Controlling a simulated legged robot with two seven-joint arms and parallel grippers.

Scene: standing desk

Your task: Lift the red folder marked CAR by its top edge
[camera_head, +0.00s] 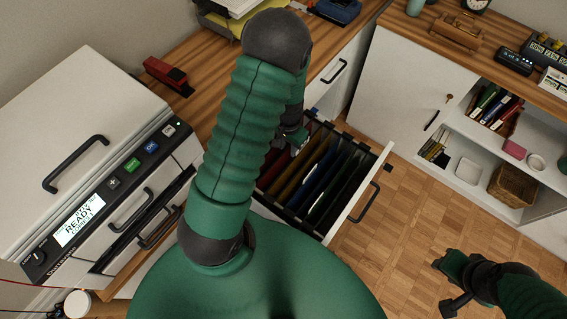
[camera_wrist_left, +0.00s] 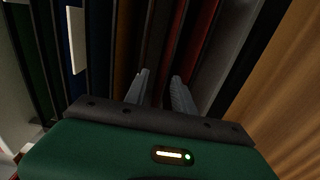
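An open drawer holds hanging folders in red, orange-brown, blue and green. A red folder (camera_wrist_left: 197,40) shows in the left wrist view, just right of the fingers. In the head view, a dark red folder (camera_head: 273,170) is at the drawer's left end. No CAR marking is readable. My left gripper (camera_wrist_left: 161,82) points down at the folders, its fingers apart. A dark edge lies between or just beyond them; I cannot tell which, nor see contact. In the head view my arm partly hides this gripper (camera_head: 293,137). My right gripper (camera_head: 446,284) is away from the drawer, above the floor, its fingers apart.
The drawer's white front (camera_head: 360,195) with a dark handle juts out over the wooden floor (camera_head: 400,235). A printer (camera_head: 85,150) stands at the left. A red stapler (camera_head: 168,75) lies on the wooden desk top. Open shelves (camera_head: 480,165) stand at the right.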

